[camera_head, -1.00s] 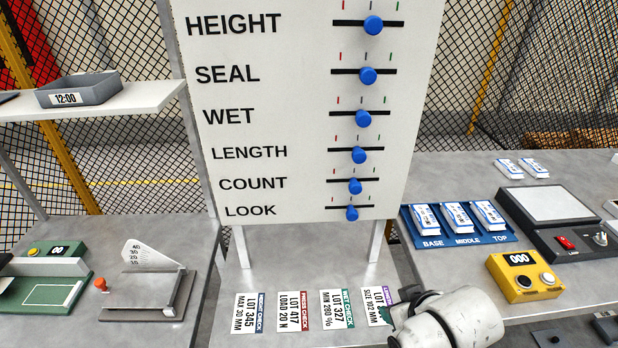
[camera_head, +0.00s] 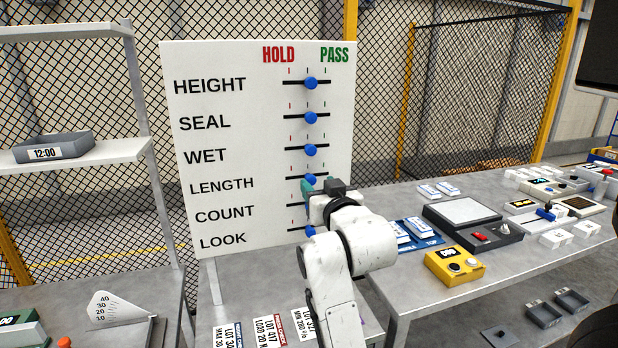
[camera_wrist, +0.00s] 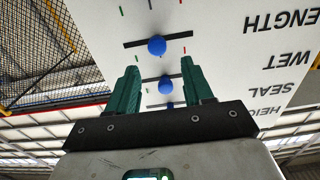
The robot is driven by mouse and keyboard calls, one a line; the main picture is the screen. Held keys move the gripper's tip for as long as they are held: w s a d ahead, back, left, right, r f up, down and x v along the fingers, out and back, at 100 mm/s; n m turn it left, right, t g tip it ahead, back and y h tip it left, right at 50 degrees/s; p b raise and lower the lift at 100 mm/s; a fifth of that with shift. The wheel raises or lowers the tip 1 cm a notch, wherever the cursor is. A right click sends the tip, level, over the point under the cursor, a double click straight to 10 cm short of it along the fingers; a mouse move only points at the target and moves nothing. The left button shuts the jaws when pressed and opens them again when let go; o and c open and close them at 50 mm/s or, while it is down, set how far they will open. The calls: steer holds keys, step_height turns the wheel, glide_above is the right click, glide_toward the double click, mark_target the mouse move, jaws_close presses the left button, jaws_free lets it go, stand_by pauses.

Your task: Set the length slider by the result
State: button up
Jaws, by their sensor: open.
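The white board (camera_head: 190,60) carries slider rows from HEIGHT to LOOK, with HOLD in red at left and PASS in green at right. The LENGTH knob (camera_head: 310,179) is blue and sits near the middle of its track; it also shows in the wrist view (camera_wrist: 157,45), which is upside down. My gripper (camera_head: 308,188) is open at the LENGTH row, just below the knob. In the wrist view its teal fingers (camera_wrist: 160,66) are apart with nothing between them, and the knob appears just beyond their tips.
The other visible knobs, such as WET (camera_head: 309,150) and LOOK (camera_head: 310,231), sit mid-track close above and below. Printed lot cards (camera_head: 268,330) lie below the board; the purple-edged one is hidden. The right bench holds a yellow counter (camera_head: 455,266) and a scale (camera_head: 468,212).

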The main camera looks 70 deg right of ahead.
mark_target(312, 177)
steer(key=shift+p+x, duration=0.4)
steer(key=shift+x, duration=2.25)
steer(key=shift+c, duration=0.3)
jaws_close()
